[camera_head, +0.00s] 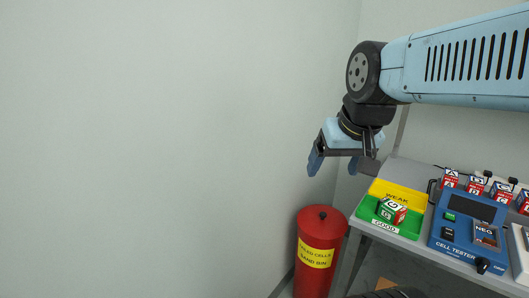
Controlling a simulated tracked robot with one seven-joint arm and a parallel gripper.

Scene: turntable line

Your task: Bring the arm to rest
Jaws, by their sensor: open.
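My arm reaches in from the upper right, light blue with dark joints. My gripper (340,168) hangs from its end with the fingers pointing down and apart. It is open and nothing shows between its fingers. It is in the air, to the upper left of the table's tray in the picture and above the red bin. The lower arm link lies across the top right, above the table. The rest of the arm is out of the picture.
A grey table (364,222) bears a yellow and green tray (411,202) holding a cell marked G (392,210). A blue cell tester (448,255) and several red-white cells (450,180) stand right. A red sand bin (320,250) stands left of the table. Pale walls close the room.

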